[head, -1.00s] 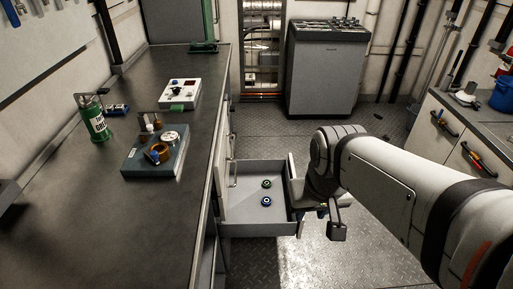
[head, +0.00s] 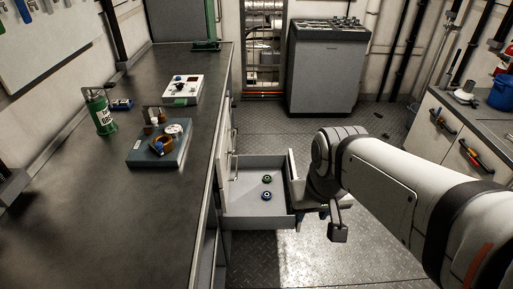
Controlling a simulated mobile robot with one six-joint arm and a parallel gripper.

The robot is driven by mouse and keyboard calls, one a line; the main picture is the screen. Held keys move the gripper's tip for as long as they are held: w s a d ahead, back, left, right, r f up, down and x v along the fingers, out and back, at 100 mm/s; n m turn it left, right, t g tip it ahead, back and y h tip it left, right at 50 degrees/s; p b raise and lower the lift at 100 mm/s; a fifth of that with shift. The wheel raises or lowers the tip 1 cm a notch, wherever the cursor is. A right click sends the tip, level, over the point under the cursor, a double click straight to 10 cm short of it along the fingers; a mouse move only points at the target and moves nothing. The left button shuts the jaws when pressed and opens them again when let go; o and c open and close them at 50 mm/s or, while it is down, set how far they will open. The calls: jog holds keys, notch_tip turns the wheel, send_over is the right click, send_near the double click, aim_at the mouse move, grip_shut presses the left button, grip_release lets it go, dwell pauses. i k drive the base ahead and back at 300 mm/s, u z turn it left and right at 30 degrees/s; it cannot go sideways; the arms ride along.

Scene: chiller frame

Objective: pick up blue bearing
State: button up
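The blue bearing (head: 266,196), a small dark ring with a blue tint, lies flat on the floor of the open grey drawer (head: 240,209). A similar ring with a green tint, the green bearing (head: 266,180), lies just behind it, apart from it. My arm comes in from the right. Its end with my gripper (head: 327,213) hangs just right of the drawer, outside it and apart from both bearings.
The drawer is pulled out from the long dark workbench (head: 90,215) on the left. On the bench stand a green canister (head: 103,116), a block with parts (head: 142,157) and a control box (head: 181,89). A grey cabinet (head: 325,80) stands behind. Floor in front is clear.

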aim_at(265, 192)
jog(key=u, duration=0.05)
jog(key=k, duration=1.55)
jog(key=z, duration=0.95)
jog(key=i, duration=2.5)
jog(key=u, duration=1.85)
jog(key=i, duration=0.95)
jog(key=z, duration=0.05)
